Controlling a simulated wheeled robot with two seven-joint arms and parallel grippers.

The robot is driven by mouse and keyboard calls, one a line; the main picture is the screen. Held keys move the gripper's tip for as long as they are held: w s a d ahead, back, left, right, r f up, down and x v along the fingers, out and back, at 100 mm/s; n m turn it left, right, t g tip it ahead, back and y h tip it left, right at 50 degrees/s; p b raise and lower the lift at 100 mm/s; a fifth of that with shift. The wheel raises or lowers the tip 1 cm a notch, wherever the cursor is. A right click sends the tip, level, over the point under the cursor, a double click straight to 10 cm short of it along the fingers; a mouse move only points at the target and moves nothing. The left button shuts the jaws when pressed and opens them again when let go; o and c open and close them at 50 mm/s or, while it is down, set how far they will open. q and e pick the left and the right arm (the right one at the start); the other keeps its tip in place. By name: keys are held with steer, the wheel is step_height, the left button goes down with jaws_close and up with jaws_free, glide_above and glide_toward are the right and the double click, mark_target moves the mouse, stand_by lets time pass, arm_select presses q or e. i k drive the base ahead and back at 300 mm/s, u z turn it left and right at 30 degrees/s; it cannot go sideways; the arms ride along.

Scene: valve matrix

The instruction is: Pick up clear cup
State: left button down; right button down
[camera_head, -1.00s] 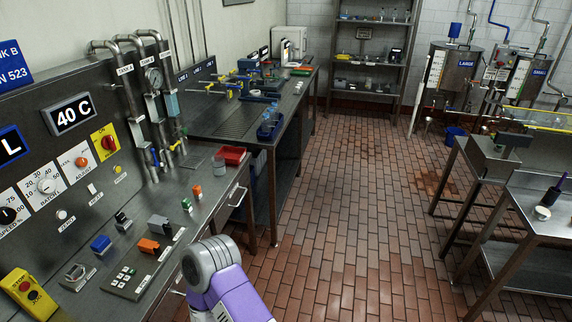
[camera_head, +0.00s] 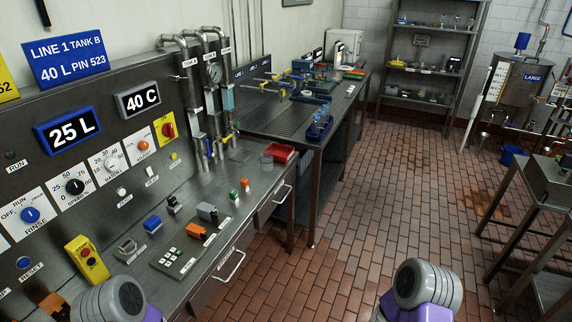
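A small clear cup (camera_head: 266,163) stands on the steel counter (camera_head: 225,180) of the control panel, just left of a red tray (camera_head: 281,152). It looks upright and greyish, and it is too small to see whether anything is in it. Purple and grey links of my two arms show at the bottom edge, one at the left and one right of centre. Neither of my grippers is in view. Nothing of mine touches the cup.
Valves and pipes (camera_head: 213,100) rise behind the counter, left of the cup. Small switches and a keypad (camera_head: 181,256) sit on the nearer counter. A drawer handle (camera_head: 230,266) sticks out in front. The brick floor (camera_head: 385,190) to the right is open.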

mark_target(267, 161)
steer(key=z, duration=0.55)
steer(key=k, duration=0.65)
steer(key=z, duration=0.9)
steer(key=i, duration=1.35)
steer(key=u, duration=0.3)
steer(key=i, duration=1.6)
steer(key=u, duration=1.1)
